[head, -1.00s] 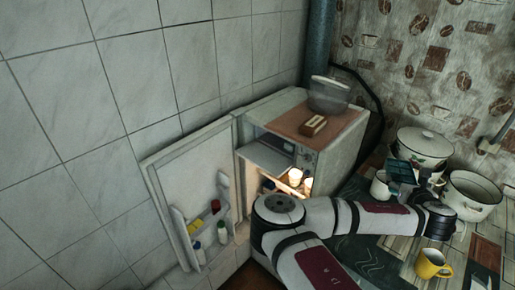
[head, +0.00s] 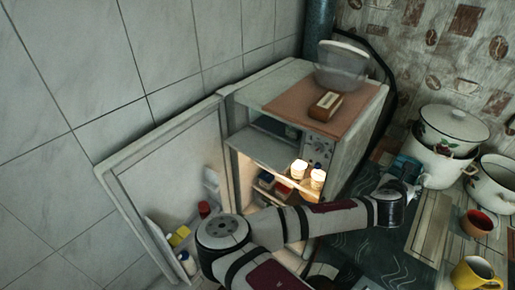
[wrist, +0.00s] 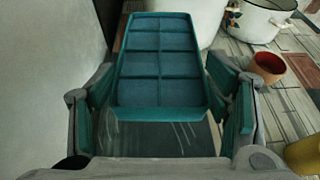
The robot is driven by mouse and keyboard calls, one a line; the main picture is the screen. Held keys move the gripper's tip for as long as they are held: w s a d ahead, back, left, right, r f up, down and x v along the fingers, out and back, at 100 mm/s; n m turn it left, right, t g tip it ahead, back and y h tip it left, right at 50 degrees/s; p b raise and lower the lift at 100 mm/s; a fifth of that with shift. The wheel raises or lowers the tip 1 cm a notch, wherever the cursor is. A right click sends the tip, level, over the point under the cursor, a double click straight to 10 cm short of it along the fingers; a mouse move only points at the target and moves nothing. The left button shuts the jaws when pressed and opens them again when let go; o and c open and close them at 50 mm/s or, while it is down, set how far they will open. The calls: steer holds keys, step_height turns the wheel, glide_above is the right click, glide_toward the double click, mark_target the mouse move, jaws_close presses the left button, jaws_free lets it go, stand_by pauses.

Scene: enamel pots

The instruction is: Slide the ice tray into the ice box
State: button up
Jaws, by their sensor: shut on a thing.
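The teal ice tray (wrist: 160,58), divided into several square cells, fills the middle of the wrist view. My gripper (wrist: 162,85) is shut on it, with a finger along each side. In the head view the tray (head: 409,166) shows small beside my wrist, in front of the pots, well to the right of the open fridge. The ice box (head: 278,127) is the dark upper compartment of the fridge, open at the front, with a grey panel (head: 262,150) below it. Its inside is mostly hidden.
The fridge door (head: 165,175) stands open to the left. Two white cups (head: 308,174) stand on the lit shelf. A brown box (head: 325,105) and clear bowl (head: 341,68) sit on top. Enamel pots (head: 440,160), a red cup (wrist: 267,67) and yellow mug (head: 476,275) stand at right.

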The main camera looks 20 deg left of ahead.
step_height(320, 180, down, 9)
steer(key=m+g+h+b, duration=0.3)
steer(key=m+h+b, duration=0.1)
steer(key=b, duration=0.9)
steer(key=shift+s+m+g+h, duration=0.35)
steer(key=shift+m+g+h, duration=0.05)
steer(key=shift+m, duration=0.2)
